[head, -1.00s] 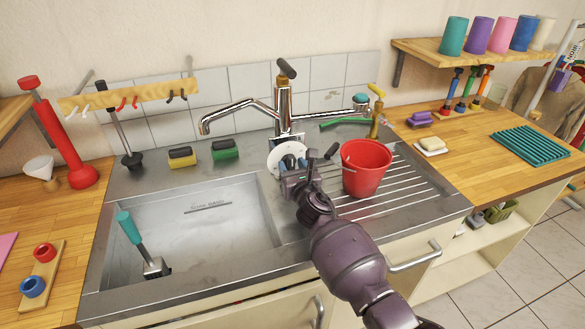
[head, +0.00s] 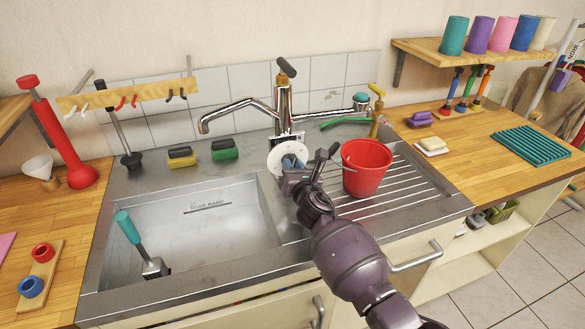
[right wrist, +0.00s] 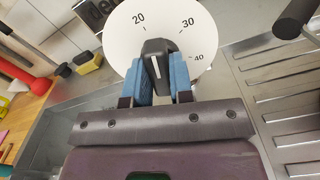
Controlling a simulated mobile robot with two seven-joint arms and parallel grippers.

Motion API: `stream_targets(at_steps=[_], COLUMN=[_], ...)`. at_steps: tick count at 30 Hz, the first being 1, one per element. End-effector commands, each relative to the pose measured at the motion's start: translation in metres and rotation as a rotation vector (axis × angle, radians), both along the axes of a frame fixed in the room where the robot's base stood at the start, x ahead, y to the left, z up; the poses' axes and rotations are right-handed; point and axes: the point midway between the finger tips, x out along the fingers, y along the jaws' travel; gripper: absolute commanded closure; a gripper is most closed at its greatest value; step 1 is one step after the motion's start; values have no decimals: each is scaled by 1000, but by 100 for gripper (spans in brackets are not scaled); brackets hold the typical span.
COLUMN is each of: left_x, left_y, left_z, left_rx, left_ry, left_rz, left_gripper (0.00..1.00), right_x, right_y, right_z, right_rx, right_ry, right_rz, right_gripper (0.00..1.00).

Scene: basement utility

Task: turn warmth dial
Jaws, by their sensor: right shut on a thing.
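The warmth dial is a white round plate (head: 274,158) below the brass-and-chrome tap at the back of the sink. In the right wrist view its plate (right wrist: 122,25) shows the numbers 20, 30 and 40. A black knob (right wrist: 157,62) with a white line stands at its middle. The line points roughly up, toward the part between 20 and 30. My right gripper (head: 291,163) is at the dial. Its blue fingers (right wrist: 165,80) are shut on the knob, one on each side. The lower part of the plate is hidden by the gripper. My left gripper is not in view.
A red bucket (head: 366,170) stands on the drainboard close to the right of my gripper. The tap (head: 285,105) rises behind the dial, its spout reaching left. The sink basin (head: 190,235) on the left holds a teal-handled brush (head: 130,230).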

Motion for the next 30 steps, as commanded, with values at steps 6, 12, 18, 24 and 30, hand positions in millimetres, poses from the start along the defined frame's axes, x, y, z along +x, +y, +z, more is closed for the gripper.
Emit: stream_targets(at_steps=[6, 12, 18, 24, 30], left_x=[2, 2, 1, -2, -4], left_y=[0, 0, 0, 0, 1], left_z=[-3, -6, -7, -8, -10], left_rx=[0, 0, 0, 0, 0], left_ry=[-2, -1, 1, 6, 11], left_rz=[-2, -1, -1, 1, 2], left_gripper=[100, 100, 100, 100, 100], right_x=[0, 0, 0, 0, 0], right_y=[0, 0, 0, 0, 0], right_z=[-2, -2, -2, -2, -2], right_rx=[150, 259, 323, 345, 347], right_ry=[50, 86, 107, 115, 115], right_rz=[0, 1, 0, 0, 0], right_gripper=[100, 100, 100, 100, 100])
